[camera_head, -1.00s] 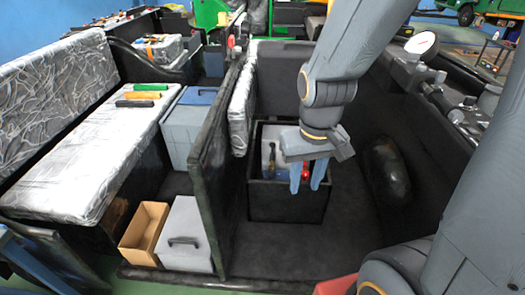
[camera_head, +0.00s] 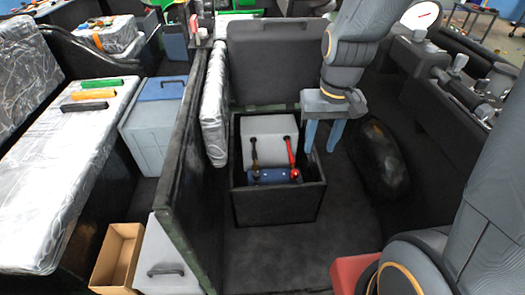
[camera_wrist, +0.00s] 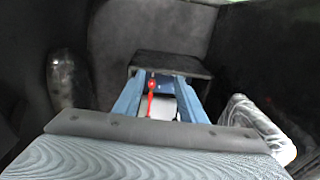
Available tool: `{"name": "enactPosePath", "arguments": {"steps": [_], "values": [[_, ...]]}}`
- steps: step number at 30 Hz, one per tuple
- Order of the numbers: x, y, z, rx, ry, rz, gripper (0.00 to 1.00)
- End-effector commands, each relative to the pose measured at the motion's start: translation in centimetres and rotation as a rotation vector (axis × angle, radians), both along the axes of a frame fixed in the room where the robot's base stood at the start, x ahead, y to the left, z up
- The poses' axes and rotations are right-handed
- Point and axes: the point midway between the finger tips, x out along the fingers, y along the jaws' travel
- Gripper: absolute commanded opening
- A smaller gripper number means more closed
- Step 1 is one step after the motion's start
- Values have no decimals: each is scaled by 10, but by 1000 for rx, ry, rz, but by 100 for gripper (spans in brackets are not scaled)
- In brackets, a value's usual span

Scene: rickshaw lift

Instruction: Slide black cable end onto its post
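The black cable (camera_head: 254,153) hangs down the front of a pale box in the open black bin. Its lower end is by the left top of the blue battery (camera_head: 272,177); I cannot tell whether it touches or sits around a post. The red cable (camera_head: 291,152) runs down to a red end (camera_head: 296,175) at the battery's right. My gripper (camera_head: 322,148) is open with empty blue fingers, above and right of the battery. In the wrist view a red cable part (camera_wrist: 151,88) shows between the open fingers (camera_wrist: 166,84); the black cable cannot be made out there.
The black bin (camera_head: 277,209) has upright walls around the battery. A dark partition (camera_head: 184,150) stands to its left and a rounded black hump (camera_head: 377,160) to its right. Dark floor (camera_head: 300,245) in front is clear. A bench with colored-handled tools (camera_head: 97,94) lies left.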

Motion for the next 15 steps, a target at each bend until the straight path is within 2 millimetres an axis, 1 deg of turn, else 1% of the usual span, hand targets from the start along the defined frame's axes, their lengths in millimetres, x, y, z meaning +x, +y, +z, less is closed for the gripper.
{"name": "enactPosePath", "arguments": {"steps": [1, 2, 3, 5, 6, 8, 9, 11, 12, 14, 15], "values": [[29, 7, -19, 9, 8, 1, 37], [44, 11, -27, 14, 11, 2, 37], [66, 17, -38, 23, 14, 2, 37], [96, 27, -57, 35, 21, 2, 37], [117, 33, -69, 44, 23, 1, 37], [145, 43, -89, 57, 31, 2, 37], [164, 50, -104, 66, 34, 1, 37], [191, 61, -126, 80, 40, 0, 37], [208, 68, -141, 90, 43, 0, 37], [232, 80, -165, 105, 49, 1, 37], [246, 87, -181, 114, 52, 3, 37]]}}
